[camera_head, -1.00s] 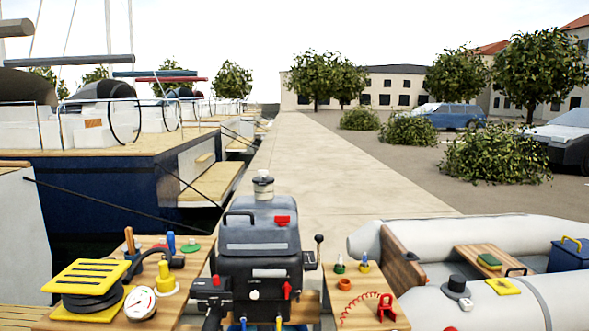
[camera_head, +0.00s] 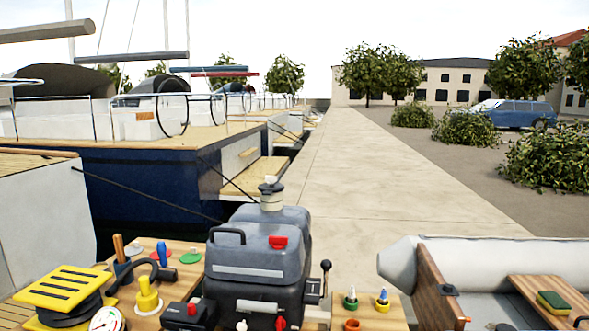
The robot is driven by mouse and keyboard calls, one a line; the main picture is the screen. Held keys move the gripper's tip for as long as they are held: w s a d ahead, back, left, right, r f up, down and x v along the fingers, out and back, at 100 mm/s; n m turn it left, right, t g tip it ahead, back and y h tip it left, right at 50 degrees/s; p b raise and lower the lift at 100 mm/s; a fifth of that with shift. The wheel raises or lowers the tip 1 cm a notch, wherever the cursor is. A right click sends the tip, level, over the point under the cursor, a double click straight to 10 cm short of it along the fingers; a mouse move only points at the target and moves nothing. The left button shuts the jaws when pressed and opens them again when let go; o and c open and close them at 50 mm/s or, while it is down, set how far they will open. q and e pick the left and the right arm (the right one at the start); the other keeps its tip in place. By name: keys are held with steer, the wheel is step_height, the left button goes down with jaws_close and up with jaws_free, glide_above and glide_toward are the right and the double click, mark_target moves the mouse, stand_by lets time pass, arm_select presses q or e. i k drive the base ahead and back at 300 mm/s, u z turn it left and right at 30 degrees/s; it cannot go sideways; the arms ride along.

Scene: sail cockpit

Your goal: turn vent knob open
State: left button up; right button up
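A dark grey outboard motor (camera_head: 258,245) stands upright at the lower middle, with a red latch (camera_head: 278,242) on its front. On its top sits a pale round cap (camera_head: 271,201) with a small light knob (camera_head: 270,180) above it. This may be the vent knob; its open or shut setting is too small to tell. A lever with a dark ball end (camera_head: 326,266) stands at the motor's right side. Neither of my grippers is in view.
Left of the motor, a wooden board holds a yellow-topped reel (camera_head: 65,287), a yellow fitting (camera_head: 148,296), and a white gauge (camera_head: 106,320). A smaller wooden board (camera_head: 391,312) stands to the right, then a grey inflatable boat (camera_head: 490,259). The pale quay (camera_head: 350,180) beyond is clear.

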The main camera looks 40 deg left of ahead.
mark_target(271, 180)
steer(key=i, duration=0.1)
steer(key=u, duration=1.8)
